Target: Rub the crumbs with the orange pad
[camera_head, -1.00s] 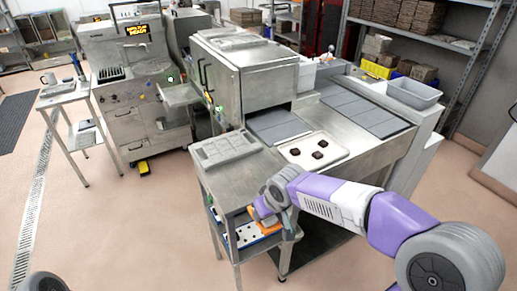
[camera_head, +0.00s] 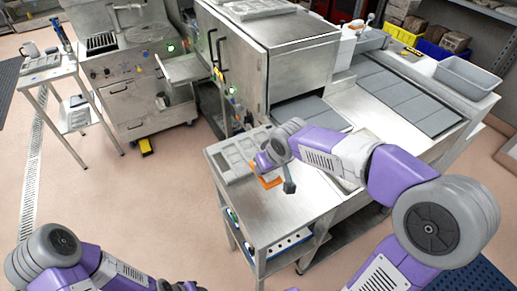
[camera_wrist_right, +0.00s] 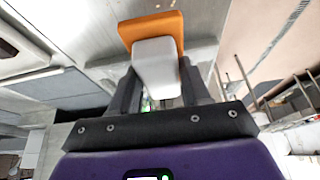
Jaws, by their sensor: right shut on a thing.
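The orange pad (camera_head: 266,182) is held by my right gripper (camera_head: 268,165) over the near metal worktop, close to the grey mould tray. In the wrist view the orange pad (camera_wrist_right: 150,27) has a pale grey grip block (camera_wrist_right: 156,66), which sits between the two dark fingers of my right gripper (camera_wrist_right: 160,85). I cannot tell whether the pad touches the worktop. No crumbs can be made out in either view. My left arm shows at the lower left of the head view, but its gripper is out of frame.
The grey mould tray (camera_head: 236,153) lies at the worktop's left end. The bare worktop (camera_head: 285,212) extends toward the front. A steel cabinet machine (camera_head: 265,60) stands behind. A grey bin (camera_head: 467,78) is at the right. A lower shelf holds a blue-edged dotted tray (camera_head: 288,242).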

